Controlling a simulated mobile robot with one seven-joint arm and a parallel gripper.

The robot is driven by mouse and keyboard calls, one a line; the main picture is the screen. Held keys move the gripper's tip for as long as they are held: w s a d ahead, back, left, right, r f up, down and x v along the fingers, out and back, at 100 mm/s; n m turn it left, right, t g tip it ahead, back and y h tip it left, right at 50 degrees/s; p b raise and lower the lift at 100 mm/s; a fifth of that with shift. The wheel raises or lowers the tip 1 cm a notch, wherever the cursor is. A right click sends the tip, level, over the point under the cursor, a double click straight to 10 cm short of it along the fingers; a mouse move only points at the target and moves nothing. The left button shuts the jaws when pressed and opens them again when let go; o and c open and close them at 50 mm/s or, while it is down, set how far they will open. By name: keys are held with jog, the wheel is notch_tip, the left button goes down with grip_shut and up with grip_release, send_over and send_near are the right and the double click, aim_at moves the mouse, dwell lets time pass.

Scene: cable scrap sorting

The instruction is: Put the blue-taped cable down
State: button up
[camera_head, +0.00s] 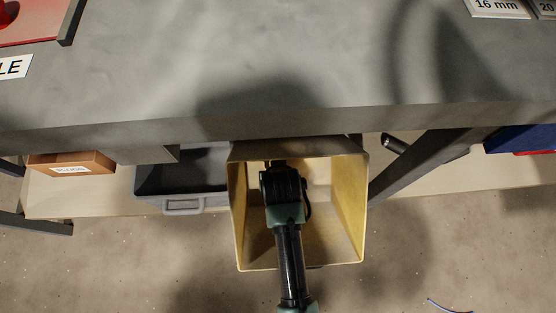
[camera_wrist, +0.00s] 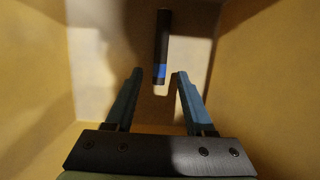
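The blue-taped cable (camera_wrist: 162,45) is a short, straight black piece with a blue band near its lower end in the wrist view. It is inside the yellow bin (camera_head: 349,205), whose walls (camera_wrist: 265,60) surround it in the wrist view. My gripper (camera_wrist: 155,75) is open, with its two fingers apart. The cable's near end shows between the fingertips and touches neither finger. I cannot tell whether the cable lies on the bin floor. In the head view my gripper reaches down into the bin, and my arm hides the cable.
The grey worktop (camera_head: 300,60) overhangs the bin's far side. A grey crate (camera_head: 183,180) stands left of the bin, with a labelled cardboard box (camera_head: 72,163) farther left. A dark table leg (camera_head: 425,165) is at the right. A thin blue cable (camera_head: 447,307) lies on the floor.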

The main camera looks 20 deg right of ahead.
jog(key=p+v, duration=0.4)
jog(key=v, duration=0.3)
jog(key=shift+r, duration=0.35)
dwell(0.5)
